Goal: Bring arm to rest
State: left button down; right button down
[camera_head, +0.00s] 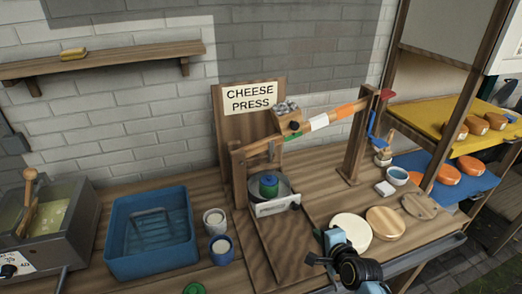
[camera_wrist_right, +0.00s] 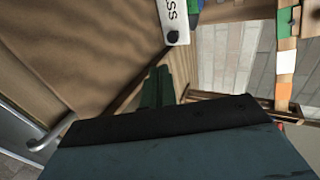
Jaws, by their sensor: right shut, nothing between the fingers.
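The wooden press arm (camera_head: 327,120), with green, white and orange bands, slants up to the right beside the "CHEESE PRESS" board (camera_head: 250,98). Its red end (camera_head: 387,94) is near the top of the right post (camera_head: 356,145); I cannot tell if it bears on the post. A grey weight (camera_head: 286,107) sits on the arm. Below it, a green-topped piece (camera_head: 268,184) stands in a metal mould. My right gripper (camera_head: 335,240) is low at the front, apart from the press arm. In the right wrist view its fingers (camera_wrist_right: 157,88) are shut and empty. My left gripper is out of view.
A blue basin (camera_head: 118,262) and two cups (camera_head: 215,219) stand left of the press. Round boards (camera_head: 386,222), a white block and a small bowl (camera_head: 397,176) lie to the right. A shelf unit with orange cheeses stands at far right.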

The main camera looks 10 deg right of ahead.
jog(key=s+a+r+n+g, duration=0.2)
jog(key=s+n+g, duration=0.3)
jog(key=s+n, duration=0.7)
jog(key=s+a+r+n+g, duration=0.2)
jog(key=s+n+g, duration=0.35)
jog(key=s, duration=1.05)
notch_tip(320, 180, down, 28)
jog(key=s+n+b, duration=0.1)
jog(key=n+b, duration=0.1)
jog(key=b, duration=0.3)
jog(key=s+d+f+b, duration=0.1)
jog(key=s+f+b, duration=0.1)
jog(key=s+f, duration=0.6)
jog(key=s+d+f+h+b, duration=0.1)
jog(key=s+f+b, duration=0.2)
jog(key=s+f, duration=0.6)
notch_tip(320, 180, down, 4)
jog(key=shift+d+r+g, duration=0.15)
jog(key=shift+d+g, duration=0.1)
jog(key=shift+g, duration=0.2)
